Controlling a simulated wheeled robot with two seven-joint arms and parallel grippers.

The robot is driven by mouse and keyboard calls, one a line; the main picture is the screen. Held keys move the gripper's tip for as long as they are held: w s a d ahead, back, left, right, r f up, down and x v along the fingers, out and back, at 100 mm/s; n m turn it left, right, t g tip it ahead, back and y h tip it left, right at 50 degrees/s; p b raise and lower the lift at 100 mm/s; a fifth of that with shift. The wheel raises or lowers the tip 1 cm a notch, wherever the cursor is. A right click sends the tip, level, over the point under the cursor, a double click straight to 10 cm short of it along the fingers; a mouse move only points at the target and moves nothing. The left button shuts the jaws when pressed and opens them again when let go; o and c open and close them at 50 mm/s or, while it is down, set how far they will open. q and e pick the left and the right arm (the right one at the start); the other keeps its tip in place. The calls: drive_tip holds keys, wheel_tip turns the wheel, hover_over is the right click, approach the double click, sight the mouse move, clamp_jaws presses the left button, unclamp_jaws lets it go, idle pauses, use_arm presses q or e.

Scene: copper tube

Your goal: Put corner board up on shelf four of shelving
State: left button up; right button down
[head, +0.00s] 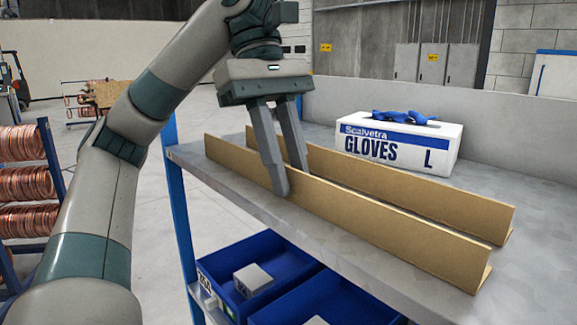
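Two long tan corner boards lie roughly parallel on a grey surface (375,267). The near corner board (385,225) runs along the front edge, and its right end shows an L-shaped section. The far corner board (430,193) lies just behind it. My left gripper (288,180) points down from above near their left halves. Its fingers are apart, one in front of the near board's upright face, the other behind its top edge. Whether either finger touches the board I cannot tell. My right gripper is out of view. No numbered shelving is identifiable.
A white glove box (400,145) with blue gloves (405,117) on top stands behind the boards. Blue bins (255,268) sit below the surface, beside a blue post (180,200). Copper coils (25,183) hang on a rack at left. The surface's right side is clear.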

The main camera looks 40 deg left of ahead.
use_arm(q)
drive_tip(key=shift+r, duration=0.1)
drive_tip(key=shift+a+r, duration=0.15)
drive_tip(key=shift+r, duration=0.4)
drive_tip(key=v, duration=0.4)
drive_tip(key=shift+w, duration=0.1)
drive_tip(key=p+v, duration=0.3)
drive_tip(key=v, duration=0.2)
drive_tip(key=shift+p+v, duration=0.8)
drive_tip(key=shift+v, duration=0.15)
